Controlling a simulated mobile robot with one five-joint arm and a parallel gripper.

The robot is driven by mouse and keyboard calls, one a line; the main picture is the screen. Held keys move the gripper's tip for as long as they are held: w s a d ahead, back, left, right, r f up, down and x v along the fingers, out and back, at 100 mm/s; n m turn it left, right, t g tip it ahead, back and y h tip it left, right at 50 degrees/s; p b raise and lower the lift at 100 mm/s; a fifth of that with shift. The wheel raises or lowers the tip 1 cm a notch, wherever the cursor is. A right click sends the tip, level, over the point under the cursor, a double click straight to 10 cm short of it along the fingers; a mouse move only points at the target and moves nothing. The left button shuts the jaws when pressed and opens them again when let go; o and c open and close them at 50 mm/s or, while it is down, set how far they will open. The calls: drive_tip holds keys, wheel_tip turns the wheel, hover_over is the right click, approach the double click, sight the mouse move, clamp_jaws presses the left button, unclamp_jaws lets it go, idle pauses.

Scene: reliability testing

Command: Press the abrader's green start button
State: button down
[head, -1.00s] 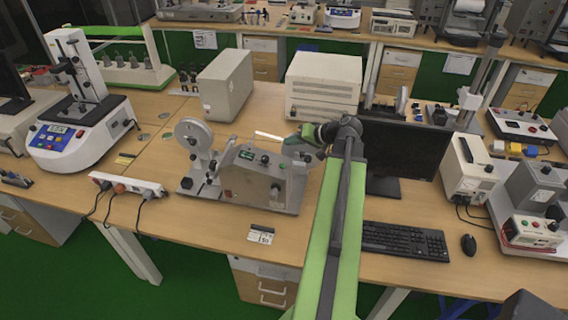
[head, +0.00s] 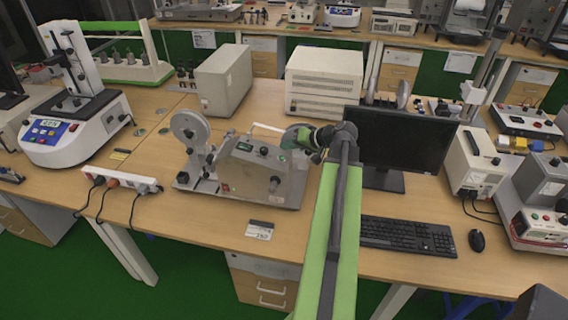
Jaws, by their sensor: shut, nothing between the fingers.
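The abrader, a grey machine (head: 243,175) with a wheel at its left, stands at the middle of the near bench. Its sloping top panel carries a small display (head: 244,146) and a small green button (head: 264,150). My gripper (head: 288,138) is at the end of my green and dark arm, above the abrader's right rear side. It appears to the right of and a little above the button in the picture, apart from it. The gripper is small and dark with green parts, its fingers shut and empty. The arm hides part of the bench behind.
A monitor (head: 399,140) stands just right of my arm, with a keyboard (head: 407,236) and mouse (head: 476,240) in front. Two pale boxes (head: 224,80) (head: 323,82) stand behind the abrader. A power strip (head: 122,180) lies left. A small card (head: 260,230) lies in front on bare bench.

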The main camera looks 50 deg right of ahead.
sight(282, 157)
drive_tip(key=shift+w+a+f+b, duration=0.1)
drive_tip(key=shift+f+b, duration=0.15)
drive_tip(key=shift+f, duration=0.3)
drive_tip(key=shift+w+a+f+b, duration=0.1)
drive_tip(key=shift+f+b, duration=0.15)
drive_tip(key=shift+f, duration=0.25)
idle(1.1)
drive_tip(key=shift+f+b, duration=0.4)
